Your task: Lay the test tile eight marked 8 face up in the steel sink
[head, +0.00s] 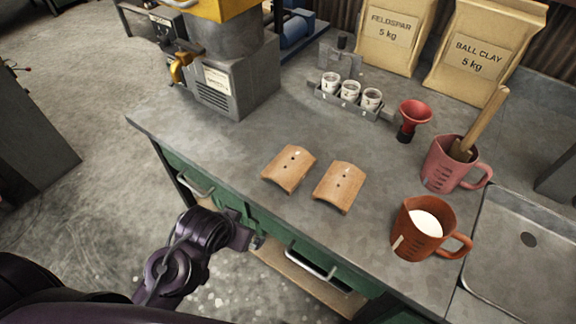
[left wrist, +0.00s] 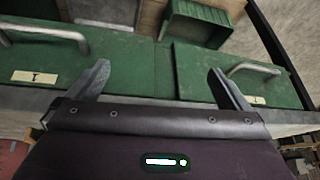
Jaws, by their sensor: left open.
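Two curved tan tiles lie apart on the grey bench top, a left tile (head: 289,168) and a right tile (head: 339,187). Each has small dark holes and a pale spot; I cannot read a number on either. The steel sink (head: 505,262) is at the right edge, partly cut off, with a dark drain hole; the part I see is empty. My left gripper (head: 257,243) is in front of the bench, below the tiles, beside the green drawers. The left wrist view shows its fingers (left wrist: 160,85) open and empty. My right gripper is not in view.
An orange-red jug (head: 418,232) of white powder and a pink jug (head: 447,165) with a wooden-handled tool stand between tiles and sink. A red funnel (head: 414,115) and a rack of cups (head: 351,99) are behind. Green drawers (left wrist: 90,70) with protruding handles face the gripper.

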